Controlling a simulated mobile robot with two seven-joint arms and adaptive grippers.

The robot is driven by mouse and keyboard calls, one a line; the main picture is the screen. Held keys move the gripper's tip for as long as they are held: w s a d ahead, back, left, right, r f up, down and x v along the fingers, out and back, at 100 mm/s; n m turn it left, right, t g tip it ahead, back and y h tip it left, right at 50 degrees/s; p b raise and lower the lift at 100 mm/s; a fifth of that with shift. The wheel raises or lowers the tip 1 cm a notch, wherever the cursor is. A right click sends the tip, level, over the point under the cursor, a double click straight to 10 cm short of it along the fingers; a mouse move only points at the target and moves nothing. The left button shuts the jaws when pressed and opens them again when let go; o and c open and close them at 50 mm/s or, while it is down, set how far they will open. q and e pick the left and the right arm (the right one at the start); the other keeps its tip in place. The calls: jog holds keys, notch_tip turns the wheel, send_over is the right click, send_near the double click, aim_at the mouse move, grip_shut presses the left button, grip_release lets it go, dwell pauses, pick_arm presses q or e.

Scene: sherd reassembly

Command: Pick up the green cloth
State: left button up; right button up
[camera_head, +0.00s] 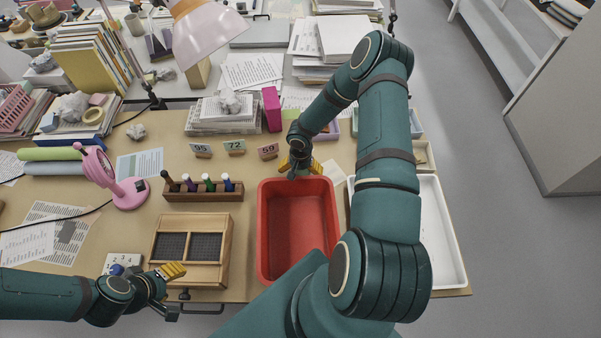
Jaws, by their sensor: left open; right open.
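A light green roll (50,154) lies at the left side of the table, just behind a grey-blue roll (55,168). It is the only green cloth-like thing I can make out; I cannot tell its material for sure. My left gripper (171,291) is open and empty at the table's front edge, by the front of the wooden box, well to the front right of the green roll. My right gripper (300,168) is open at the back rim of the red tray, far to the right of the green roll. My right arm hides part of the table's right side.
A pink lamp (130,192) stands right of the rolls. A wooden box (191,252) with dark compartments, a rack of bottles (203,193) and an empty red tray (298,232) fill the middle. A white tray (445,235) lies right. Number cards (234,147) stand behind.

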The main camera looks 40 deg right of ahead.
jog(key=c, duration=1.1)
jog(key=shift+r, duration=0.1)
notch_tip(320, 180, up, 10)
jog(key=shift+f, duration=0.1)
